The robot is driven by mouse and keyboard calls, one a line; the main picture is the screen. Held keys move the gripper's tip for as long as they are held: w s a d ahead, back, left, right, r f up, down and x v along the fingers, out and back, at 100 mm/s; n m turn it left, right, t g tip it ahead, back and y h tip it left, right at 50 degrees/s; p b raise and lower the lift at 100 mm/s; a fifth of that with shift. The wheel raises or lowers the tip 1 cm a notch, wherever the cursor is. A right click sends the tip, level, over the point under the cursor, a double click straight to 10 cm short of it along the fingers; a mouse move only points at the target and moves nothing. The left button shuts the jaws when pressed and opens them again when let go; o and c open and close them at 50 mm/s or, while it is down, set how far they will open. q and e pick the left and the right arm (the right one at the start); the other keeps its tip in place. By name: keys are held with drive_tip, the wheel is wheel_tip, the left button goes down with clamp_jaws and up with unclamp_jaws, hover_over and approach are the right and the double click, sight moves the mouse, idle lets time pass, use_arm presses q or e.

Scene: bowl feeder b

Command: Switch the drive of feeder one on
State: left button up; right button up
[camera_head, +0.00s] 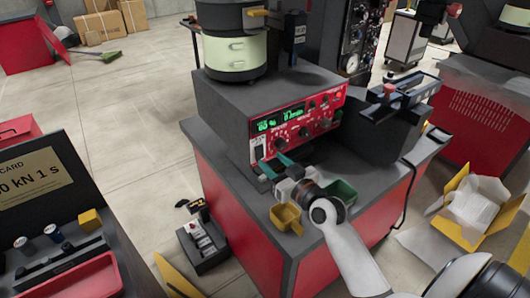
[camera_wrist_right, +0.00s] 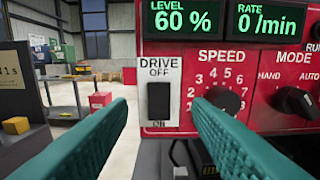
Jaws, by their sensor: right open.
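The drive switch (camera_wrist_right: 159,100) is a black rocker on a white plate, with OFF above it and a partly cut-off ON below. Which side is pressed I cannot tell. It sits at the left end of the red control panel (camera_wrist_right: 228,57) of the feeder, whose dark box (camera_head: 225,105) stands on a red cabinet in the head view. My right gripper (camera_head: 270,166) is in front of the panel's lower left. In the right wrist view its teal fingers (camera_wrist_right: 159,106) are open, with the switch between them and nothing held. My left gripper is not in view.
The speed knob (camera_wrist_right: 224,101) is close behind the right fingertip, and the mode knob (camera_wrist_right: 295,101) is farther right. The green displays (camera_wrist_right: 185,18) read level 60 % and rate 0/min. A yellow bin (camera_head: 286,217) and a green bin (camera_head: 343,190) flank my right wrist.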

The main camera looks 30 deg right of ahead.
sight(260, 151)
drive_tip(key=shift+w+a, duration=0.15)
drive_tip(key=shift+w, duration=0.95)
drive_tip(key=shift+w+a, duration=0.1)
drive_tip(key=shift+w, duration=1)
drive_tip(key=shift+c, duration=0.4)
